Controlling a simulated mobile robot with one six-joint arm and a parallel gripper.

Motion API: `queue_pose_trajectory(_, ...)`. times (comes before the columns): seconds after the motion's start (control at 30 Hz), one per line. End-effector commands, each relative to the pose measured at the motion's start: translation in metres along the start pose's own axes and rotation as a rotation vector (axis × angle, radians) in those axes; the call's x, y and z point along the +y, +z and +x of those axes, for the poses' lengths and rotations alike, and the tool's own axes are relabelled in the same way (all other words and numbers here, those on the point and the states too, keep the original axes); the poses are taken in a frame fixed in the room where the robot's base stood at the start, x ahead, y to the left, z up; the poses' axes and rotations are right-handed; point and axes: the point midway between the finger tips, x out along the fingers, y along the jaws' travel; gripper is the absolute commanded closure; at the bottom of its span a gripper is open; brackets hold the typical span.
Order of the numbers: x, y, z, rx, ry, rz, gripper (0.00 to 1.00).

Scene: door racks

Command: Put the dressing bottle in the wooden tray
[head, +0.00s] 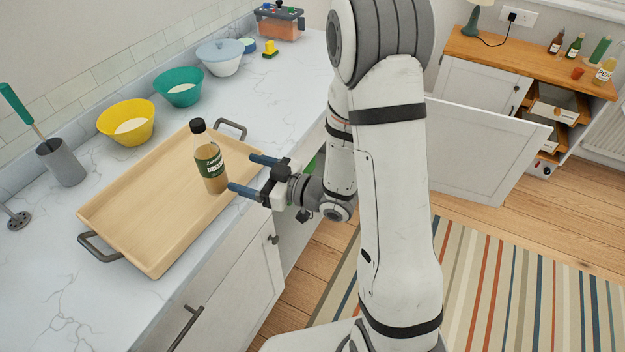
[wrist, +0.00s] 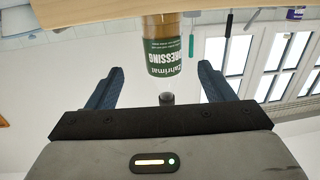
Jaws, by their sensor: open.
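The dressing bottle (head: 210,170), with a black cap, green label and tan contents, stands upright in the wooden tray (head: 150,205), near the tray's edge on my side. My gripper (head: 241,172) is open and empty, beside the bottle at the right, with its blue fingers pointing at it. In the wrist view, which is upside down, the bottle (wrist: 163,45) is centred between the spread fingers and appears clear of both, with its cap at the bottom. Part of the tray (wrist: 85,10) shows at the top left there.
A grey utensil holder (head: 61,162) stands at the left. An open white cabinet door (head: 485,150) and a wooden-topped cabinet (head: 500,48) are at the right.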

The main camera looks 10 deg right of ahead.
Motion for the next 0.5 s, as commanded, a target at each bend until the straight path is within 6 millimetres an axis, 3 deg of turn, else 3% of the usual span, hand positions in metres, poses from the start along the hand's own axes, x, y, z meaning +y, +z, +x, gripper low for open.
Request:
queue_pose_trajectory(0.17,0.029,-0.004,-0.002,-0.159,0.121,-0.083,0.25)
queue_pose_trajectory(0.27,0.057,-0.01,-0.014,-0.307,0.249,-0.126,0.25)
queue_pose_trajectory(0.4,0.088,-0.024,-0.047,-0.507,0.443,-0.125,0.25)
queue_pose_trajectory(0.5,0.1,-0.036,-0.079,-0.634,0.573,-0.082,0.25)
